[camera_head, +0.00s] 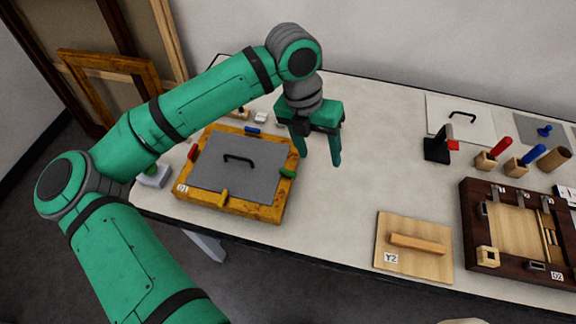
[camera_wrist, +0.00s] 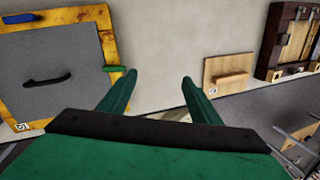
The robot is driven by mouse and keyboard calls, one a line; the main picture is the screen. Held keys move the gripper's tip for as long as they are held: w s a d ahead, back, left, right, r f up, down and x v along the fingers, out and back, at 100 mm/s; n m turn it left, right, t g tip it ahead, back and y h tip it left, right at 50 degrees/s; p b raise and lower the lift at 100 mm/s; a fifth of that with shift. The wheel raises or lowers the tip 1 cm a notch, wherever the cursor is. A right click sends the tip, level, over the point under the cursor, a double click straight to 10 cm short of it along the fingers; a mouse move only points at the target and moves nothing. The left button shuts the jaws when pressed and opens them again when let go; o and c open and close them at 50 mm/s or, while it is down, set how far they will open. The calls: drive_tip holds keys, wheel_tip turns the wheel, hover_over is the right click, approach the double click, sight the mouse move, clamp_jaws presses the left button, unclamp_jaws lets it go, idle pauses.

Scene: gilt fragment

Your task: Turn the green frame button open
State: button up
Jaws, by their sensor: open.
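The frame lies flat on the table around a grey panel (camera_head: 215,172) with a black handle (camera_head: 238,158). My gripper (camera_head: 319,160) is open and empty, pointing down just right of the frame and above the table. In the wrist view the green button (camera_wrist: 115,69) is left of my fingertips (camera_wrist: 158,75), apart from them. Red, blue and yellow buttons sit on the frame's other sides.
A wooden board (camera_head: 413,248) with a bar handle lies to the right. Beyond it are a dark wooden frame (camera_head: 480,250), screwdrivers in wooden blocks (camera_head: 497,150) and a white panel (camera_head: 460,117). Bare tabletop (camera_head: 375,160) lies right of my gripper.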

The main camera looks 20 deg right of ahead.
sight(288, 171)
drive_tip(key=w+a+n+t+y, duration=0.1)
drive_tip(key=w+a+t+y, duration=0.1)
drive_tip(key=w+a+y, duration=0.3)
drive_tip(key=f, duration=0.3)
drive_tip(key=f+h, duration=0.1)
drive_tip(key=f, duration=0.2)
drive_tip(key=f+h, duration=0.1)
drive_tip(key=f, duration=0.3)
drive_tip(key=shift+s+a+f, duration=0.1)
drive_tip(key=shift+s+a, duration=0.3)
drive_tip(key=c, duration=1)
